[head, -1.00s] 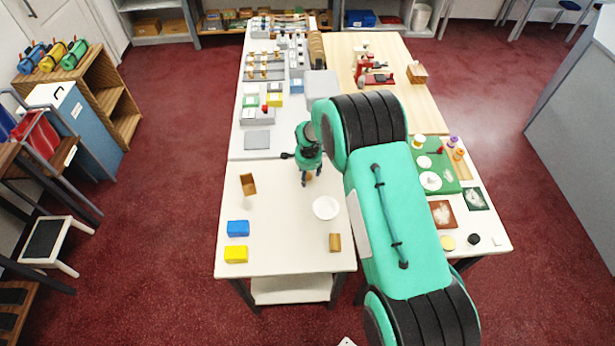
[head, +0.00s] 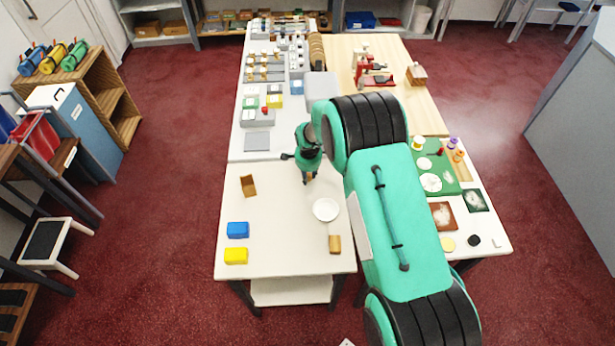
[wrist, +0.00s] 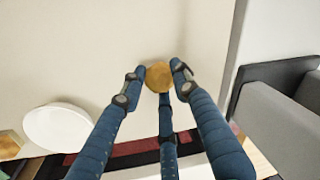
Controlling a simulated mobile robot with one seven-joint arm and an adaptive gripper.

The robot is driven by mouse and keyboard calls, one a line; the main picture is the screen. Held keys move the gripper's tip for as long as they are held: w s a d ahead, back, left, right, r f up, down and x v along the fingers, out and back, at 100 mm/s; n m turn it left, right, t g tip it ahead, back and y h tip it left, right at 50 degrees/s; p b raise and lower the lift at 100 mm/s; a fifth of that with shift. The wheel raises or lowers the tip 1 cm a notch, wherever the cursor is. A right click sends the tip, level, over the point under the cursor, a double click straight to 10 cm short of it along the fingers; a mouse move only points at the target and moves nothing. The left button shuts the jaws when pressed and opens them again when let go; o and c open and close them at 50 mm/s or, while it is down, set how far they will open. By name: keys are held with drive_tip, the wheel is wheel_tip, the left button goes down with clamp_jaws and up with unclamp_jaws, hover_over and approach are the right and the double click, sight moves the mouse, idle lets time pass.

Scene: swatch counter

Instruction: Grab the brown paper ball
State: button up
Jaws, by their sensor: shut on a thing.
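The brown paper ball (wrist: 159,76) is between the fingertips of my gripper (wrist: 158,84) in the wrist view. The fingers are shut on it from several sides. In the head view my gripper (head: 308,180) points down over the near white table, behind the white plate. Only a small brown patch of the ball shows there, mostly hidden by the fingers. I cannot tell whether the ball touches the table.
A white plate (head: 325,209) lies close in front of my gripper. A brown open box (head: 248,186), a blue block (head: 237,230), a yellow block (head: 236,256) and a brown block (head: 335,244) stand on the same table (head: 280,255). The table's middle is clear.

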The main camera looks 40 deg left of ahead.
wheel_tip(320, 180, up, 10)
drive_tip(key=shift+f, duration=0.1)
idle(0.5)
idle(0.6)
